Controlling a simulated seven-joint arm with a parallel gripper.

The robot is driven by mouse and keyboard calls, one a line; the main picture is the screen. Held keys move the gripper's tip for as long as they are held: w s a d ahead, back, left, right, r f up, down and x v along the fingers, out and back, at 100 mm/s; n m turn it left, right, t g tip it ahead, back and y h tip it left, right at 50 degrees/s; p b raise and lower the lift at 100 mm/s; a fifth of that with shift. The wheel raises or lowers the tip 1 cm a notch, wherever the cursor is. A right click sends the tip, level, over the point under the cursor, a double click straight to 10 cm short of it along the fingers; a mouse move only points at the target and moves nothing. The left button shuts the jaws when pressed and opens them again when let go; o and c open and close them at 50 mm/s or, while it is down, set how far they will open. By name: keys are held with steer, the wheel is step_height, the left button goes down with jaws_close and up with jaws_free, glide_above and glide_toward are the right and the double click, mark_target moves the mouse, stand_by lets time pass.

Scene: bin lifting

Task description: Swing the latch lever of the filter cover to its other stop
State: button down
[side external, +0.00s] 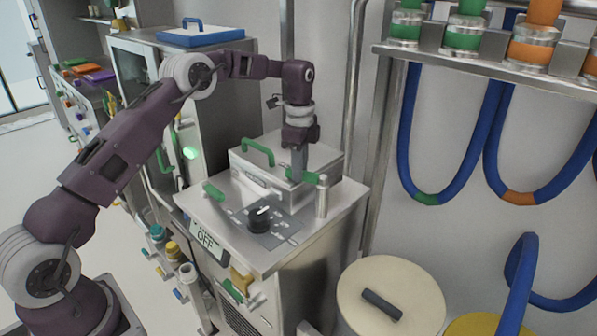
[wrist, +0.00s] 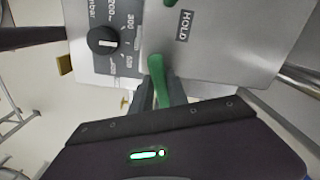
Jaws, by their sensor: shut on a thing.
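The filter cover is a metal box lid (side external: 322,160) with a green arched handle (side external: 258,152), on top of the steel cabinet. A green lever (side external: 311,177) sticks out at its front right, next to a short metal post (side external: 322,198). My gripper (side external: 298,174) points down at this lever. In the wrist view, the green lever (wrist: 157,78) lies between my two grey fingers, which are shut on it. The fingers hide part of it. A label reading HOLD (wrist: 185,25) shows on the metal beyond it.
A black dial (side external: 259,219) with printed markings sits on the cabinet top, also seen in the wrist view (wrist: 102,40). Another green piece (side external: 213,192) projects at the left. A cream round lid (side external: 391,300) stands front right. Blue hoses (side external: 449,190) hang on the right wall.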

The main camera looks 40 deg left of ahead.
steer(key=shift+w+a+r+m, duration=0.1)
steer(key=shift+w+m, duration=0.5)
steer(key=shift+m, duration=0.45)
steer(key=shift+w+a+m, duration=0.1)
steer(key=shift+w+m, duration=0.5)
steer(key=shift+m, duration=0.45)
steer(key=c, duration=1.3)
jaws_free()
